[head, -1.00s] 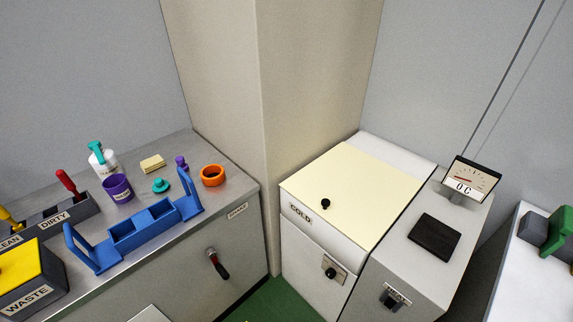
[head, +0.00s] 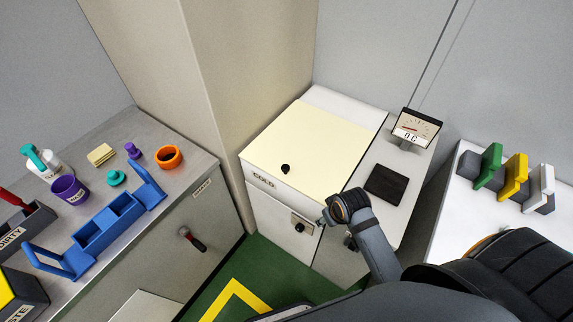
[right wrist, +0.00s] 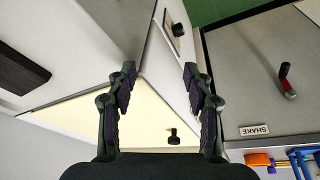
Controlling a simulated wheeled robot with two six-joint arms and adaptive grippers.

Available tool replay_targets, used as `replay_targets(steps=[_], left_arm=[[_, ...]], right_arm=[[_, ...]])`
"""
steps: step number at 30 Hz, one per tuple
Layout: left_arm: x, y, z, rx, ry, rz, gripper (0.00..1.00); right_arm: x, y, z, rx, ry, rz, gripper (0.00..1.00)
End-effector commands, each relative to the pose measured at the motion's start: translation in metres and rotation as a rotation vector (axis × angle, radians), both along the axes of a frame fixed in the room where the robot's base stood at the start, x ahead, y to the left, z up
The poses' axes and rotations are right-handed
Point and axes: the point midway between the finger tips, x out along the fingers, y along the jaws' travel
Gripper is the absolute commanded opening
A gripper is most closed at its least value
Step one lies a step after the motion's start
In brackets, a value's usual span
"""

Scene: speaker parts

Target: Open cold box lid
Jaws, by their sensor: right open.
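The cold box (head: 280,218) is a white cabinet labelled COLD. Its cream lid (head: 315,138) lies flat and closed on top, with a small black knob (head: 285,169) near its front edge. My right gripper (head: 328,218) is in front of the box's right front corner, below the knob and apart from it. In the right wrist view, my right gripper (right wrist: 158,88) is open and empty. The lid (right wrist: 110,115) and its knob (right wrist: 173,136) show beyond and between the fingers. My left gripper is not in view.
A gauge (head: 417,127) reading 0 C and a black pad (head: 386,184) are on the unit right of the box. A steel bench (head: 150,215) with a blue rack (head: 100,235) stands left. Green, yellow and white handled blocks (head: 515,177) sit on the right counter.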

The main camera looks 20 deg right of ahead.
Motion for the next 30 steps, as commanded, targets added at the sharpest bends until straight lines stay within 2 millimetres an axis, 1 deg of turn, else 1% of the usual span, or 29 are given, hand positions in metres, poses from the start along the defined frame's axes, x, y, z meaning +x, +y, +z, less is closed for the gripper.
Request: replay_targets(steps=[1,2,3,5,6,8,9,12,15,18,23,26,30], left_arm=[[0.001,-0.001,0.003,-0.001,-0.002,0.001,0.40],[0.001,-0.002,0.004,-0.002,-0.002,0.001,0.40],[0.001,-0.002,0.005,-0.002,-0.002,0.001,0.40],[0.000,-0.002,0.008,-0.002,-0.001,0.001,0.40],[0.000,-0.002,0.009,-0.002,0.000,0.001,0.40],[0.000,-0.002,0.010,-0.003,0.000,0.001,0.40],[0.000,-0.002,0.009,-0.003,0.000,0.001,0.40],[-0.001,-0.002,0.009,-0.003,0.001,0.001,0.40],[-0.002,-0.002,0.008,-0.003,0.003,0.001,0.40],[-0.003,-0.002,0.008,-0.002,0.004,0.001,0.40],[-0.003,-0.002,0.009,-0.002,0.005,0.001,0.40],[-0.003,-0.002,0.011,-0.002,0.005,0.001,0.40],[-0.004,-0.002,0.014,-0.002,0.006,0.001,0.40]], right_arm=[[0.018,0.003,0.009,0.009,-0.004,0.036,0.51],[0.028,0.006,0.015,0.015,-0.006,0.063,0.51],[0.042,0.010,0.025,0.023,-0.011,0.103,0.51],[0.065,0.016,0.042,0.036,-0.019,0.169,0.51],[0.080,0.020,0.055,0.044,-0.025,0.218,0.51],[0.102,0.026,0.071,0.056,-0.033,0.290,0.51],[0.117,0.030,0.075,0.064,-0.035,0.332,0.51],[0.152,0.037,0.086,0.087,-0.048,0.426,0.51],[0.175,0.042,0.097,0.103,-0.059,0.491,0.51],[0.183,0.045,0.101,0.109,-0.063,0.518,0.51],[0.185,0.046,0.098,0.111,-0.062,0.521,0.51],[0.188,0.050,0.086,0.113,-0.061,0.521,0.51],[0.197,0.057,0.059,0.113,-0.061,0.520,0.51]])
